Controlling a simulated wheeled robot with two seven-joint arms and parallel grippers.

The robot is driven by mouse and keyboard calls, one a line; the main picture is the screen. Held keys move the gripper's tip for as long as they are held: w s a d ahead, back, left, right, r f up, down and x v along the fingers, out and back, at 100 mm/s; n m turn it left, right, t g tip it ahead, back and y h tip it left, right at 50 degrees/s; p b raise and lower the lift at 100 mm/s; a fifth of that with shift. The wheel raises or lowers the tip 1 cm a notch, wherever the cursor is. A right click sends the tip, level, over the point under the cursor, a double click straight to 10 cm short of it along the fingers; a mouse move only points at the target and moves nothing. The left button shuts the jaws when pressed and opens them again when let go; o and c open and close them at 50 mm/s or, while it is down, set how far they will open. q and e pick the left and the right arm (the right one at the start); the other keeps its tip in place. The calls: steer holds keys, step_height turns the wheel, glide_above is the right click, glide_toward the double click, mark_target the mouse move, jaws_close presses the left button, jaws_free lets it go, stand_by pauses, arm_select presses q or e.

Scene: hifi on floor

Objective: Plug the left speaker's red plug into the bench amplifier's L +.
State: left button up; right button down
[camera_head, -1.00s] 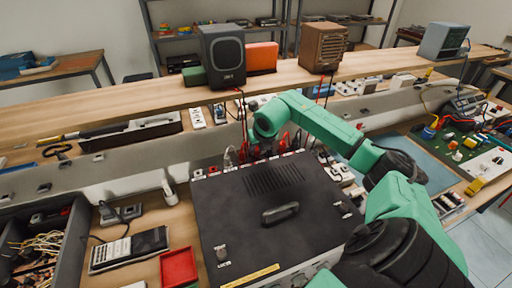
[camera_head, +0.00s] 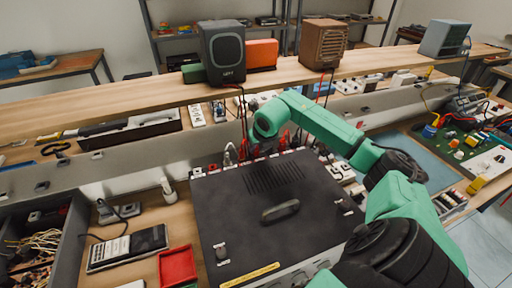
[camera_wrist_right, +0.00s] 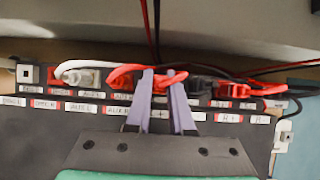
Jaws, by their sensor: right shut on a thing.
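The dark left speaker (camera_head: 222,58) stands on the raised wooden shelf, with thin leads hanging down from it. The bench amplifier (camera_head: 225,205) is the large dark box with a handle. Its row of labelled sockets runs along the far edge. My right gripper (camera_head: 265,152) reaches down to that row. In the right wrist view my right gripper (camera_wrist_right: 162,88) has its purple fingers shut on a red plug (camera_wrist_right: 164,80), above a label partly readable as "+". The fingers hide most of the plug, and I cannot tell whether its tip is in a socket. My left gripper is not in view.
Other red plugs (camera_wrist_right: 122,76) and a white-cabled plug (camera_wrist_right: 80,77) sit close to the left in the socket row. Black and red plugs (camera_wrist_right: 232,90) crowd the right side. A brown speaker (camera_head: 322,45) stands further right. A red tray (camera_head: 178,266) lies left of the amplifier.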

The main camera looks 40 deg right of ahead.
steer(key=shift+f+b, duration=0.2)
steer(key=shift+b, duration=0.55)
stand_by(2.2)
steer(key=c, duration=0.7)
jaws_free()
steer(key=shift+s+r, duration=0.15)
steer(key=shift+r, duration=0.2)
steer(key=v, duration=0.6)
steer(key=w+p+v, duration=0.1)
steer(key=v, duration=0.5)
steer(key=w+r+p+v, duration=0.1)
steer(key=v, duration=0.5)
steer(key=shift+d+r, duration=0.15)
steer(key=shift+d, duration=0.15)
